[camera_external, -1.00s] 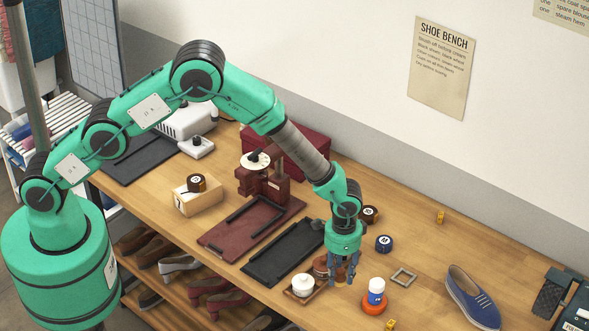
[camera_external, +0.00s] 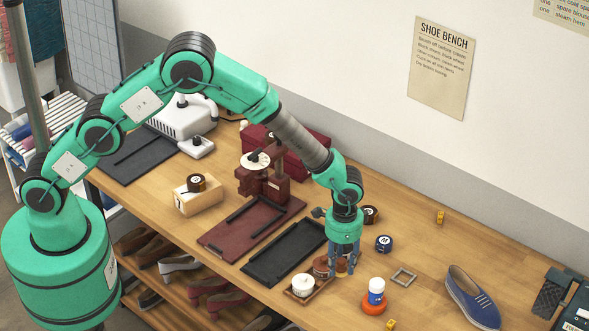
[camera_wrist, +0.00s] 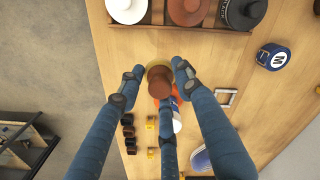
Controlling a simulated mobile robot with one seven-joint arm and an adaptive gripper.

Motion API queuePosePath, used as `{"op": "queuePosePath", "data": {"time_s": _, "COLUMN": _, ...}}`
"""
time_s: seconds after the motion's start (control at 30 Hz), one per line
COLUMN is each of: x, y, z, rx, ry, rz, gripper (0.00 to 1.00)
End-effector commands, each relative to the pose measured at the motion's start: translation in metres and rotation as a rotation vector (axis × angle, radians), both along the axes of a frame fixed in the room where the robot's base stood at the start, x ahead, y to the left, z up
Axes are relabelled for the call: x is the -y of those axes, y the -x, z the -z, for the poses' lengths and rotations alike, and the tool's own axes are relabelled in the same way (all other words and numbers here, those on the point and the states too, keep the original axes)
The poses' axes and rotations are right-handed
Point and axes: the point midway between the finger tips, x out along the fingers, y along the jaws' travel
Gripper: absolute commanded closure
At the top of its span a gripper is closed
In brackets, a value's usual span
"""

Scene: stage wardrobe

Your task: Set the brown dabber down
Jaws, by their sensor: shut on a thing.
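My gripper (camera_external: 343,266) points down over the bench at the right end of a small wooden tray (camera_external: 291,294). In the wrist view its blue fingers (camera_wrist: 158,76) are closed around the brown dabber (camera_wrist: 158,82), whose round brown knob shows from above. In the external view the fingers mostly hide it. I cannot tell whether its base touches the bench. The tray holds a white-topped pot (camera_external: 303,283) and a reddish-brown one (camera_external: 321,265); the wrist view also shows a black-topped one (camera_wrist: 243,10) there.
A blue-labelled tin (camera_external: 384,243), a small grey frame (camera_external: 403,277) and a blue shoe (camera_external: 471,297) lie farther right. A black mat (camera_external: 285,252) lies left. The bench's front edge is near.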

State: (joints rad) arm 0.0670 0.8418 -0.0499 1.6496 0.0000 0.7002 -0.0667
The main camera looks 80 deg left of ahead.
Motion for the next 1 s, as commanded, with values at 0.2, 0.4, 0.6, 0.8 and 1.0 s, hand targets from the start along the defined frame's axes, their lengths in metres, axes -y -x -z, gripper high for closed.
{"op": "queuePosePath", "data": {"time_s": 0.2, "x": -0.004, "y": -0.005, "z": 0.001, "rx": 0.002, "ry": 0.000, "rz": 0.000, "gripper": 0.83}}
{"op": "queuePosePath", "data": {"time_s": 0.4, "x": -0.022, "y": -0.025, "z": 0.003, "rx": 0.003, "ry": 0.000, "rz": -0.002, "gripper": 0.83}}
{"op": "queuePosePath", "data": {"time_s": 0.6, "x": -0.044, "y": -0.045, "z": 0.002, "rx": 0.002, "ry": 0.000, "rz": -0.001, "gripper": 0.83}}
{"op": "queuePosePath", "data": {"time_s": 0.8, "x": -0.053, "y": -0.053, "z": -0.002, "rx": 0.001, "ry": 0.000, "rz": 0.002, "gripper": 0.83}}
{"op": "queuePosePath", "data": {"time_s": 1.0, "x": -0.053, "y": -0.053, "z": -0.003, "rx": 0.001, "ry": 0.000, "rz": 0.002, "gripper": 0.83}}
